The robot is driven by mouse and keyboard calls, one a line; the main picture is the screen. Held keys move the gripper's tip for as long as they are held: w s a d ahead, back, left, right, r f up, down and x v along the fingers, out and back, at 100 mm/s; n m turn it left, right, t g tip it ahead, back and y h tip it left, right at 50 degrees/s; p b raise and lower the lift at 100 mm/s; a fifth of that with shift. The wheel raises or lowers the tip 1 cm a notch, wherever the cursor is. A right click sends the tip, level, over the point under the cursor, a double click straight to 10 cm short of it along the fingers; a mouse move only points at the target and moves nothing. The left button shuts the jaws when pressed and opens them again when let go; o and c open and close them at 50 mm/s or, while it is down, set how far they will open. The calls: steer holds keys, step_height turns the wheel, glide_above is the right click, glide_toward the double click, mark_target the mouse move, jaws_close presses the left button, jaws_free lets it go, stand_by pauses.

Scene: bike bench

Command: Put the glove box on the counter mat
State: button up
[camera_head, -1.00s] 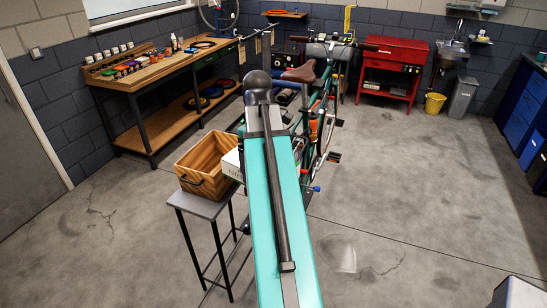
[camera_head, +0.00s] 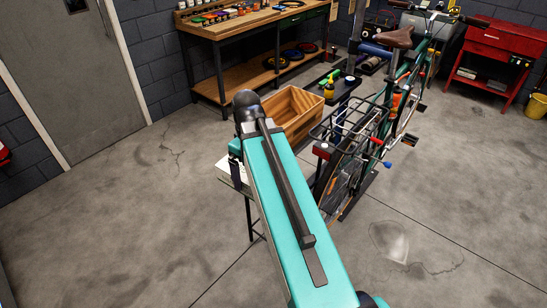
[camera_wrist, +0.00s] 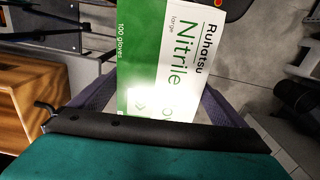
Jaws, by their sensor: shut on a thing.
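The glove box (camera_wrist: 160,60) is white and green, printed "Nitrile", "large" and "100 gloves". My gripper (camera_wrist: 157,108) is shut on it, with a dark finger on each side of the box in the wrist view. In the head view my arm hides most of the box; a white part of it (camera_head: 232,178) shows left of the arm, beside a dark finger. I cannot make out a counter mat in either view.
A wooden crate (camera_head: 305,124) stands just behind my arm, and it also shows in the wrist view (camera_wrist: 25,115). A bicycle (camera_head: 385,115) stands to the right. A wooden workbench (camera_head: 255,27) is at the back and a red cabinet (camera_head: 495,52) at back right. Floor at left is clear.

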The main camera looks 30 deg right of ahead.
steer(key=w+a+f+m+b, duration=0.2)
steer(key=w+a+f+m, duration=0.2)
steer(key=a+f, duration=0.8)
steer(key=shift+a+b, duration=0.3)
steer(key=shift+a, duration=0.65)
steer(key=shift+w+f, duration=0.1)
